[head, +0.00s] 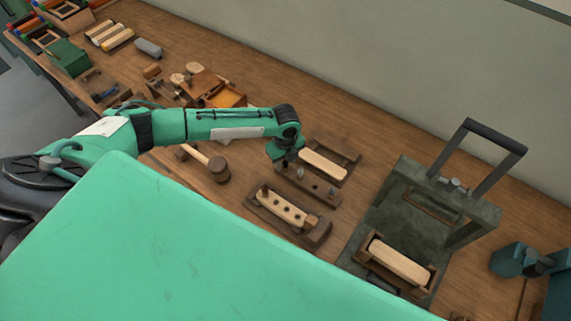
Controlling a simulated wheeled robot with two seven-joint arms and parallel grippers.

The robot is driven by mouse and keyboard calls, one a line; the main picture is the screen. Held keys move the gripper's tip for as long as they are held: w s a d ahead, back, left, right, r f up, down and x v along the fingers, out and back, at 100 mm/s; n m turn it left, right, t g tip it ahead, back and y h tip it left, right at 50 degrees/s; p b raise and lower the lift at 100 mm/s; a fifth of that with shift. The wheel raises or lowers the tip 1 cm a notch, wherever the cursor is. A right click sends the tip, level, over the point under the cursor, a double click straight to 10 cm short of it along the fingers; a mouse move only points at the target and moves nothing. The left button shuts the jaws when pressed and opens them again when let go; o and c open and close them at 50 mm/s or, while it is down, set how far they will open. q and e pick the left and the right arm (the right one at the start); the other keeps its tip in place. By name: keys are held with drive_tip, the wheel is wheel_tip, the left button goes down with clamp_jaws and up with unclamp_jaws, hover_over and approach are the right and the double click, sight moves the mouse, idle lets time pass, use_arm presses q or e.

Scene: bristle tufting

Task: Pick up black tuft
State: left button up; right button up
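My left gripper (284,161) points down over the near end of a dark wooden strip with holes (318,190). Its fingers are small and dark here, and I cannot tell whether they are open or shut. Small dark spots or pegs show on the strip close to the gripper. I cannot clearly make out a black tuft, and the gripper may hide it. A pale brush block with dark holes (281,207) lies in a wooden holder just below the strip. My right gripper cannot be made out.
A pale block (323,164) lies in a tray behind the strip. A mallet (218,168) lies to the left. A dark press with a tall handle (496,160) stands at the right, with another pale block (400,262) in front. Boxes and tools fill the far left.

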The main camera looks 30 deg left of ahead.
use_arm(q)
drive_tip(key=shift+f, duration=0.15)
clamp_jaws()
